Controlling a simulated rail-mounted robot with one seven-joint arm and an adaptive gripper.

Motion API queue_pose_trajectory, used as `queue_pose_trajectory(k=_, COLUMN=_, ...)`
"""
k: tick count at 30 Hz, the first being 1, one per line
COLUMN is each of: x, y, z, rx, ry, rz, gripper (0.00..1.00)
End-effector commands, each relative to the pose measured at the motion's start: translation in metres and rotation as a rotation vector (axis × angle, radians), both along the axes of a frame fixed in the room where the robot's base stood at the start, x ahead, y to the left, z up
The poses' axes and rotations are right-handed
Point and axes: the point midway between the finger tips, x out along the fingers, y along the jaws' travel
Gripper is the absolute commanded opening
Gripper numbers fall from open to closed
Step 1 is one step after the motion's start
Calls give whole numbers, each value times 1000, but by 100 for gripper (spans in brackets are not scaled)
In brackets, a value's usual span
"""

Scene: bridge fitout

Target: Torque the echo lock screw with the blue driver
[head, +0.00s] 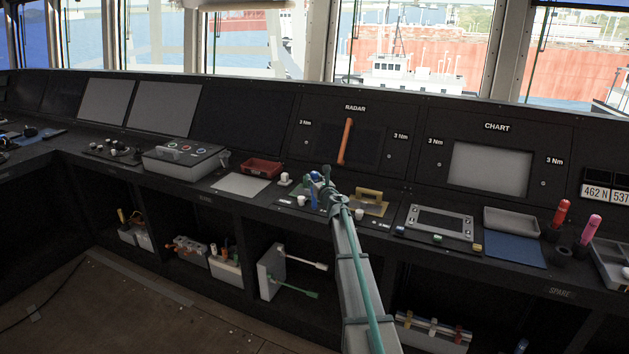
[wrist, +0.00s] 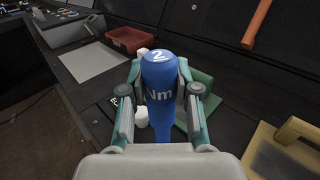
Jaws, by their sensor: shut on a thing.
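My gripper (head: 319,180) is shut on the blue driver (wrist: 160,85), whose handle top reads "2" and whose side reads "Nm" in the wrist view. The driver stands roughly upright between the two fingers (wrist: 160,96). In the head view a small blue part of the driver (head: 314,197) shows above the desk, left of my arm. A dark desk panel with white knobs (wrist: 141,118) lies below it. The driver's tip is hidden, so I cannot tell if it touches anything. I cannot make out the echo lock screw.
A red tray (head: 261,168) and a pale sheet (head: 240,184) lie to the left. A tan handle-shaped piece (head: 370,200) on the desk is close on the right. An orange bar (head: 345,141) stands on the RADAR panel behind. Red (head: 562,212) and pink (head: 591,228) drivers stand far right.

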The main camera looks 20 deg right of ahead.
Motion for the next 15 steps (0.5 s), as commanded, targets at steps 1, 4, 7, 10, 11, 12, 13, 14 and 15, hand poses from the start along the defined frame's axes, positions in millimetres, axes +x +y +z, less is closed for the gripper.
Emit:
queue_pose_trajectory(k=1, x=0, y=0, z=-2, rx=-1, ry=2, rz=-1, gripper=0)
queue_pose_trajectory(k=4, x=0, y=0, z=0, rx=-1, ry=2, rz=-1, gripper=0)
queue_pose_trajectory(k=7, x=0, y=0, z=4, rx=-1, ry=2, rz=-1, gripper=0)
queue_pose_trajectory(k=10, x=0, y=0, z=11, rx=0, ry=1, rz=-1, gripper=0)
queue_pose_trajectory(k=11, x=0, y=0, z=13, rx=0, ry=1, rz=-1, gripper=0)
queue_pose_trajectory(k=12, x=0, y=0, z=16, rx=0, ry=1, rz=-1, gripper=0)
queue_pose_trajectory(k=13, x=0, y=0, z=18, rx=0, ry=0, rz=-1, gripper=0)
queue_pose_trajectory(k=14, x=0, y=0, z=20, rx=0, ry=0, rz=0, gripper=0)
queue_pose_trajectory(k=15, x=0, y=0, z=22, rx=1, ry=0, rz=0, gripper=0)
